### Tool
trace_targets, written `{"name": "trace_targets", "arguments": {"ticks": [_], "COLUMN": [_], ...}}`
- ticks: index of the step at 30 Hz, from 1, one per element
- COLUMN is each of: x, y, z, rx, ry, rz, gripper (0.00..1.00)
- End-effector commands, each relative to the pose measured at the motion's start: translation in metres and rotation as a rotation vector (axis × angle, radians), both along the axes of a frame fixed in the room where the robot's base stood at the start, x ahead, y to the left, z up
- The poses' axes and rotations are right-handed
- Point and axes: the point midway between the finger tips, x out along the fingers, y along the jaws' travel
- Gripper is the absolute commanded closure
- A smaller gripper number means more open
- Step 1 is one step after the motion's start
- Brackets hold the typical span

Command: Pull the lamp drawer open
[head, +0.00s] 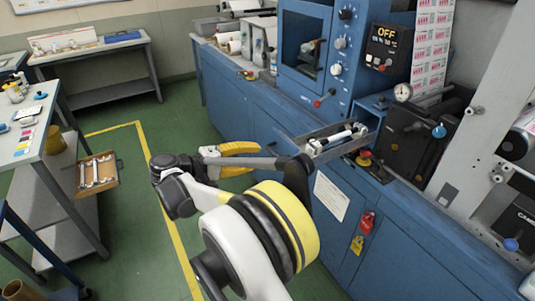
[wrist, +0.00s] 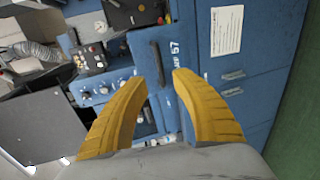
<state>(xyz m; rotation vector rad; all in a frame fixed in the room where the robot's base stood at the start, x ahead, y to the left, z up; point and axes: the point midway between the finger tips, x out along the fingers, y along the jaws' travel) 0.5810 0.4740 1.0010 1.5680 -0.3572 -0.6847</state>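The lamp drawer (head: 312,141) is in the blue cabinet front, right of centre in the head view. It stands partly out, and its inside shows pale rod-like parts. In the wrist view its front carries a dark bar handle (wrist: 157,62) beside white lettering that seems to read LAMP. My gripper (wrist: 160,78) is open, with two yellow curved fingers spread. The handle's near end appears between the fingertips in the picture; I see no contact. In the head view the yellow fingers are left of the drawer, and my dark arm link hides part of the drawer front.
A white notice (head: 331,197) is on the cabinet below the drawer, with red (head: 367,222) and yellow (head: 357,244) tags nearby. A red-and-yellow stop button (head: 364,158) sits right of the drawer. A tool tray (head: 97,174) juts from the left bench. Green floor is clear between.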

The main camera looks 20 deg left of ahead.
Motion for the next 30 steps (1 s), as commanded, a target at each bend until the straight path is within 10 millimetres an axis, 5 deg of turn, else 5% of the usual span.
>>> {"name": "trace_targets", "arguments": {"ticks": [10, 26, 30], "x": [-0.035, -0.035, -0.019], "y": [0.028, 0.027, 0.003], "z": [0.010, 0.011, 0.024], "rx": [0.001, 0.001, 0.026], "ry": [-0.001, 0.000, 0.037], "rz": [0.000, -0.001, -0.015], "gripper": [0.68, 0.68, 0.68]}}
